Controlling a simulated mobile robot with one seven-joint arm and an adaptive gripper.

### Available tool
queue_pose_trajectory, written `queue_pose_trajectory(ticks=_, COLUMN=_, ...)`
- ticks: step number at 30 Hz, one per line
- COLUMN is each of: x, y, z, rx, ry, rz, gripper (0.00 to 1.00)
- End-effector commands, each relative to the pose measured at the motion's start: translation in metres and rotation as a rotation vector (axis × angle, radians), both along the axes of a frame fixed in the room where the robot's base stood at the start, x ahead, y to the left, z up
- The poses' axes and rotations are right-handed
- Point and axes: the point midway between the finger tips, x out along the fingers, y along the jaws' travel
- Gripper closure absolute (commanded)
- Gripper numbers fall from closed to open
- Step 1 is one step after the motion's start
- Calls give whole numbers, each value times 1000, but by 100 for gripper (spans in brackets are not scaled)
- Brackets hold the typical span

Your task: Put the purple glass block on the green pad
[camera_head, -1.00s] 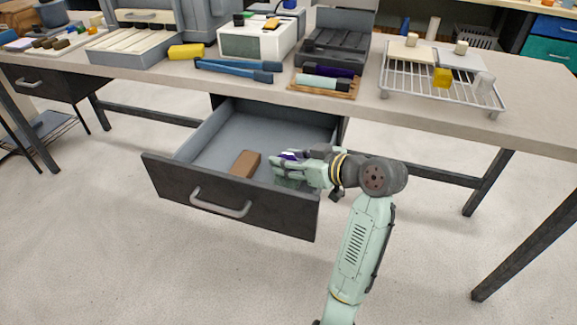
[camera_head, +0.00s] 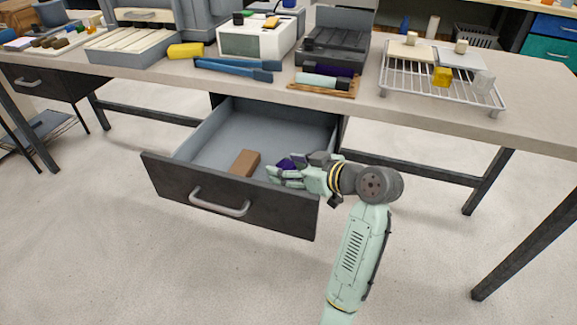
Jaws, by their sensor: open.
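The purple glass block (camera_head: 286,163) is in the open drawer, at its right side, partly hidden by my gripper. My gripper (camera_head: 274,174) reaches into the drawer from the right, with its fingers pointing left. It is open, and its fingers are close beside the block on the near side. I cannot tell whether they touch it. I cannot make out a green pad in this view.
A brown block (camera_head: 245,163) lies in the drawer (camera_head: 215,140) left of my gripper. The drawer front and side walls stand around it. The tabletop above holds a wire rack (camera_head: 440,90), rods on a wooden mat (camera_head: 300,90) and blue tongs (camera_head: 235,68).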

Motion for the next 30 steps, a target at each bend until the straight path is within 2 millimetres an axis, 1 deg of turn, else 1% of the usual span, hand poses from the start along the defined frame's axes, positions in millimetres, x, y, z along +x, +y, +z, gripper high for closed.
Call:
queue_pose_trajectory(ticks=4, x=0, y=0, z=1, rx=0, ry=0, rz=0, gripper=43)
queue_pose_trajectory(ticks=7, x=0, y=0, z=6, rx=-1, ry=-1, rz=0, gripper=43)
queue_pose_trajectory(ticks=8, x=-1, y=-2, z=5, rx=-1, ry=-1, rz=-2, gripper=43)
queue_pose_trajectory(ticks=11, x=-10, y=-13, z=10, rx=0, ry=-3, rz=-3, gripper=43)
queue_pose_trajectory(ticks=21, x=-53, y=-64, z=38, rx=-1, ry=-3, rz=-4, gripper=43)
queue_pose_trajectory(ticks=25, x=-64, y=-77, z=45, rx=-1, ry=-3, rz=-3, gripper=43)
queue_pose_trajectory(ticks=30, x=-71, y=-84, z=49, rx=0, ry=0, rz=0, gripper=43)
